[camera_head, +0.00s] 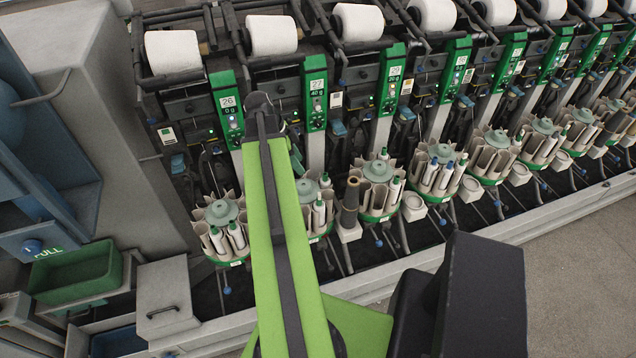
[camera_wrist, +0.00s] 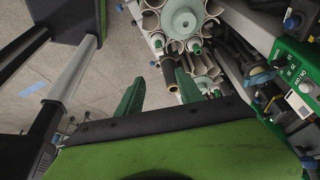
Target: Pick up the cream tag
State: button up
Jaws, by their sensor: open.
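Several small pale tags are fixed to the dark machine front between the green unit panels in the head view. One is beside panel 27 (camera_head: 336,99), one is beside panel 29 (camera_head: 407,86), and one is left of panel 26 (camera_head: 167,135). I cannot tell which is the cream tag. My gripper (camera_wrist: 160,75) is open in the wrist view, its two green fingers spread, with nothing held. A dark tube (camera_wrist: 171,80) shows between and beyond the fingertips. In the head view my arm covers part of the machine front.
Round bobbin magazines (camera_head: 220,212) line the machine's lower front, with pale tubes in them. A dark bobbin (camera_head: 350,197) stands beside the magazine right of my arm. White yarn cones (camera_head: 173,52) sit above. A green bin (camera_head: 78,274) is at left. Floor at lower right (camera_head: 580,280) is clear.

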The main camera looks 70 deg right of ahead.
jog(key=f+b, duration=0.1)
jog(key=b, duration=1.1)
send_over(319, 194)
jog(key=w+a, duration=0.1)
jog(key=w, duration=0.1)
notch_tip(319, 194, down, 11)
jog(key=shift+r, duration=0.2)
jog(key=b+x, duration=0.4)
jog(key=x, duration=0.1)
jog(key=shift+f+b, duration=0.3)
jog(key=shift+b, duration=0.1)
jog(key=shift+r, duration=0.2)
jog(key=c, duration=0.9)
